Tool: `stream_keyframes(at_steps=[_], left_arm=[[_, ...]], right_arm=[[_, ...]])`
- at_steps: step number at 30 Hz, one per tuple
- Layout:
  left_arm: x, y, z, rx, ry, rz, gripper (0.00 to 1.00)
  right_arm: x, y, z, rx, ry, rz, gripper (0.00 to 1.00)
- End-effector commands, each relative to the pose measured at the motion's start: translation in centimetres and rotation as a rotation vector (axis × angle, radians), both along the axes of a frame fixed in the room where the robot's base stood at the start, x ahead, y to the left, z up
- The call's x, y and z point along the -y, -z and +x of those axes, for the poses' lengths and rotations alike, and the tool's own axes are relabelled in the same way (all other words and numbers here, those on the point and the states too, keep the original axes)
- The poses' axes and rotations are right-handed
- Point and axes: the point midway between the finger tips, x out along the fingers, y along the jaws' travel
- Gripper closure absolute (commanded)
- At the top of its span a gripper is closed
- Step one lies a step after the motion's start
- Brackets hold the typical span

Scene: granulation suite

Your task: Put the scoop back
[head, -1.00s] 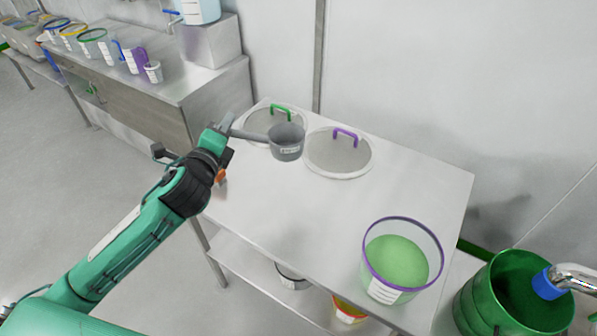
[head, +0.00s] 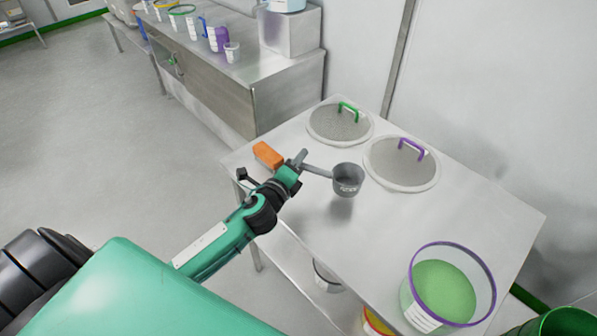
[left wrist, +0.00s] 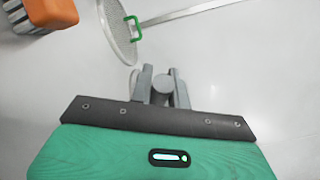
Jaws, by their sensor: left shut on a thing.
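In the left wrist view, the fingers (left wrist: 161,84) are close together around the grey handle, and the cup is mostly hidden. My right gripper is not in view.
An orange block (head: 268,155), apparently a brush, lies by the table's left edge. A purple-rimmed tub of green material (head: 445,290) stands at front right. The table's middle is clear.

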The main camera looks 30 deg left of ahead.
Motion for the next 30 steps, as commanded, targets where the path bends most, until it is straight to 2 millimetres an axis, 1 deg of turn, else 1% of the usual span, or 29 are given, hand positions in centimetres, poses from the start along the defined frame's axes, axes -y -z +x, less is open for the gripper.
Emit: stream_keyframes(at_steps=[6,9,17,21,22,24,25,30], left_arm=[[0.0,3.2,0.0,-0.003,-0.003,-0.005,1.0],[0.0,4.2,0.0,-0.003,-0.001,-0.003,1.0],[0.0,4.3,0.0,-0.001,0.0,0.0,1.0],[0.0,4.7,0.0,-0.001,0.0,-0.001,1.0],[0.0,4.6,0.0,-0.001,0.0,0.0,0.79],[0.0,4.5,0.0,-0.001,0.0,0.0,0.65],[0.0,4.5,0.0,-0.001,0.0,0.0,0.61],[0.0,4.5,0.0,-0.001,0.0,0.0,0.61]], right_arm=[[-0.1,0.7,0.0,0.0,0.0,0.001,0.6],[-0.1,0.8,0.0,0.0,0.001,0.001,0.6],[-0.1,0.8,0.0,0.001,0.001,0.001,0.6],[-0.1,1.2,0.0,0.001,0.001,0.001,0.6],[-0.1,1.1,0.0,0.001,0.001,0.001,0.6],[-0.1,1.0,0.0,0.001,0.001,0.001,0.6],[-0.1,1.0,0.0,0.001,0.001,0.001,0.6],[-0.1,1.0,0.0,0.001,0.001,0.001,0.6]])
